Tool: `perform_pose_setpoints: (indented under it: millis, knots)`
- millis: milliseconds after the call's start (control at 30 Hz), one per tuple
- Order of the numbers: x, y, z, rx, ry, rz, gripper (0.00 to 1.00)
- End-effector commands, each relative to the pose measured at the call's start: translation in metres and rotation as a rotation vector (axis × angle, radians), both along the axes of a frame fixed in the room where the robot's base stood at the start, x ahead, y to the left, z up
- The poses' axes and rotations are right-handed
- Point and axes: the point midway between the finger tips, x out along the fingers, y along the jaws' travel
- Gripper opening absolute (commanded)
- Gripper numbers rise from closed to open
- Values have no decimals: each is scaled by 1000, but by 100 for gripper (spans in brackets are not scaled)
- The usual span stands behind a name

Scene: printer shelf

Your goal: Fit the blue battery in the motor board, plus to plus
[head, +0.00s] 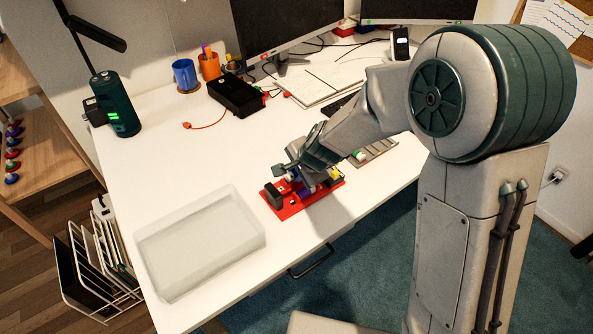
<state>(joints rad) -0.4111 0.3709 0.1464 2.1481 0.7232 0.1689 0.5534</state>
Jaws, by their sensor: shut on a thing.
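The red motor board (288,211) lies on the white desk near its front edge, right of the clear tray. A dark block (273,196) stands at its left end, and yellow and purple parts show toward its right. My gripper (298,179) is low over the board, pointing down. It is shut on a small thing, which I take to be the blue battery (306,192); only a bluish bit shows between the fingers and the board. The fingers and arm hide most of it. I cannot tell its plus end, or whether it touches the board's holder.
A clear tray (158,275) stands left of the board. A flat grey-green strip (377,152) lies to the right. A black box (236,95), blue mug (185,74), orange cup (209,66) and green-lit canister (116,104) stand farther back. The desk's middle left is clear.

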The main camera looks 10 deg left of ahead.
Motion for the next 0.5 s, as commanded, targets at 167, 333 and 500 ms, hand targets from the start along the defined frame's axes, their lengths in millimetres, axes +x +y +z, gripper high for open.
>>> perform_pose_setpoints:
  millis: [167,333,500]
  knots:
    - [0,0,0,0,0,0,0]
    - [0,0,0,0,0,0,0]
    - [0,0,-4,0,0,0,0]
